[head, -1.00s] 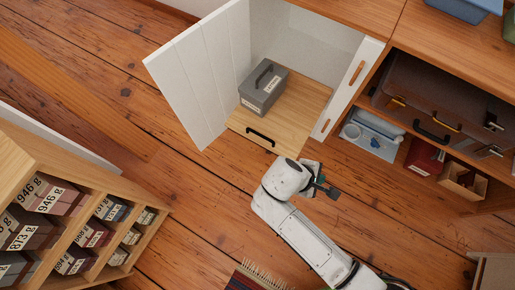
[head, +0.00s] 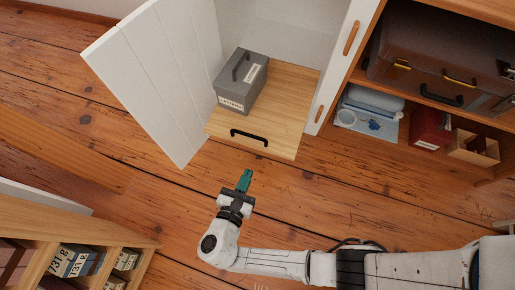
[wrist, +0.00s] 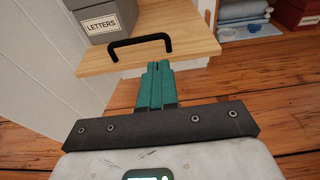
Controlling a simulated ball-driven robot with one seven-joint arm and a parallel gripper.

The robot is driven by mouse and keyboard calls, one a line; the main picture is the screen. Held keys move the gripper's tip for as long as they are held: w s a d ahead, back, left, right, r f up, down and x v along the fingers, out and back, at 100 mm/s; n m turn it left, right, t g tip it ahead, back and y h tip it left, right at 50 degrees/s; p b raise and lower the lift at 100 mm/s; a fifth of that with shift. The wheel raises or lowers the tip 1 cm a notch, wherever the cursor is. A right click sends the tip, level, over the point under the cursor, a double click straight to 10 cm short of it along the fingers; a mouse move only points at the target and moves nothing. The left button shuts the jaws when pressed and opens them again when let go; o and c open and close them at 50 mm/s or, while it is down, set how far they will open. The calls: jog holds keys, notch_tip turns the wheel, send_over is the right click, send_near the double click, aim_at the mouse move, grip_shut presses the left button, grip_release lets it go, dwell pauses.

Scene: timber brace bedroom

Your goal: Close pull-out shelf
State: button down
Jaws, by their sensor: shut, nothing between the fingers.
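The pull-out shelf (head: 285,115) is a light wooden board standing out of a white cabinet, with a black bar handle (head: 249,137) on its front. A grey box (head: 241,82) with a "LETTERS" label rests on it. In the wrist view the shelf's front edge (wrist: 195,57) and the handle (wrist: 139,45) lie just beyond my fingertips. My gripper (head: 246,174) has teal fingers, pressed together and empty, pointing at the shelf front. A gap of floor shows between the fingertips and the shelf in the head view. The fingers also show in the wrist view (wrist: 158,66).
A white cabinet door (head: 155,80) stands open left of the shelf. Another white door (head: 341,65) is on the right. An open compartment holds a brown case (head: 440,50), a red box (head: 430,127) and folded cloths. A wooden rack (head: 70,235) stands lower left. Floor before the shelf is clear.

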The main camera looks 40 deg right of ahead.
jog(key=b+x, duration=0.3)
jog(key=x, duration=0.8)
jog(key=shift+w+d, duration=0.1)
jog(key=shift+d, duration=0.05)
